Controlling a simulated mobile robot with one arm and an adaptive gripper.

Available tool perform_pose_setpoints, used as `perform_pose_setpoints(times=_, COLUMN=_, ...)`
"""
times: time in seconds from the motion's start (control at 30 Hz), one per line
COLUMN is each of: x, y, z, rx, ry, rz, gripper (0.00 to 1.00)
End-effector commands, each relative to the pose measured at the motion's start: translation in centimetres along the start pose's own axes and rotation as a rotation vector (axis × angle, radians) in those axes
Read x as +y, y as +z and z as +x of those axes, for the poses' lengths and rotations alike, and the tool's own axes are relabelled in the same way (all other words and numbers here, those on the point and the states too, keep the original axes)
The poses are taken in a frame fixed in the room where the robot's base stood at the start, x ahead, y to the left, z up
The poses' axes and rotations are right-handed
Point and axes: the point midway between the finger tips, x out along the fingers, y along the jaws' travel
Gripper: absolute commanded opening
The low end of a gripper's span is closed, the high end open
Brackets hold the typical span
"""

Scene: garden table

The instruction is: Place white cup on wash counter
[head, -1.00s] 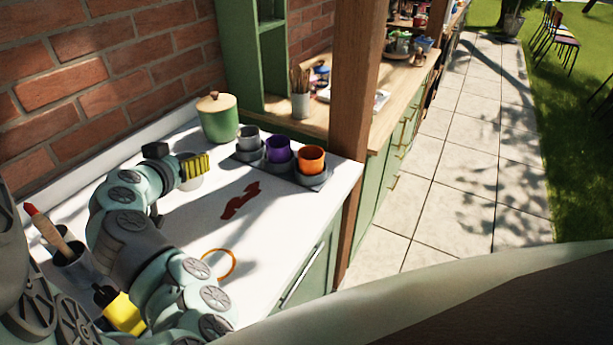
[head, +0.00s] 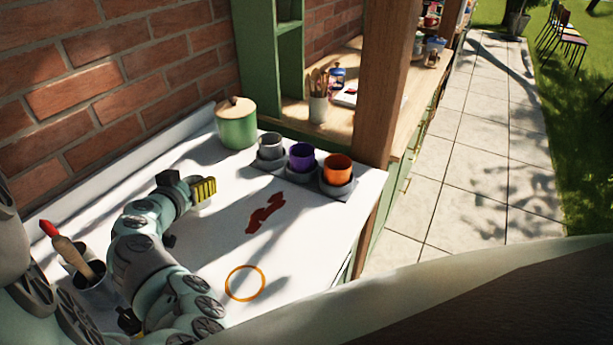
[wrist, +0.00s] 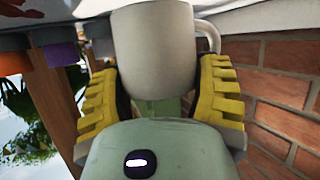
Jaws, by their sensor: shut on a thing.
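The white cup (wrist: 157,50) is between the yellow-padded fingers of my gripper (wrist: 160,90) in the wrist view, with its handle toward the brick wall side. My gripper (head: 203,190) is shut on it. In the head view the cup is mostly hidden behind the fingers. The gripper is over the left part of a white counter (head: 310,235), in front of a green lidded pot; I cannot tell its exact height. The frames do not clearly show which surface is the wash counter.
The green pot (head: 237,127) and grey (head: 270,147), purple (head: 301,156) and orange (head: 337,168) cups stand at the back. A red patch (head: 264,213) and orange ring (head: 264,285) lie on the counter. A wooden post (head: 384,85) rises at its right end. A red-tipped tool (head: 66,247) stands lower left.

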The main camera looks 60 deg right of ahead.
Motion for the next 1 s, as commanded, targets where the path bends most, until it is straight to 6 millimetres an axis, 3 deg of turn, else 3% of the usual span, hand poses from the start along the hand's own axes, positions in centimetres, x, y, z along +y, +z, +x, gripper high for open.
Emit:
perform_pose_setpoints(times=0.3, x=-0.2, y=2.9, z=1.1, rx=-0.002, ry=-0.002, rz=-0.001, gripper=0.25)
perform_pose_setpoints(times=0.77, x=-0.2, y=3.5, z=1.4, rx=-0.001, ry=-0.003, rz=-0.001, gripper=0.25)
perform_pose_setpoints(times=0.8, x=-0.2, y=3.5, z=1.4, rx=-0.002, ry=-0.002, rz=0.000, gripper=0.70)
perform_pose_setpoints(times=1.0, x=-0.1, y=3.4, z=1.3, rx=-0.002, ry=0.000, rz=0.000, gripper=0.90)
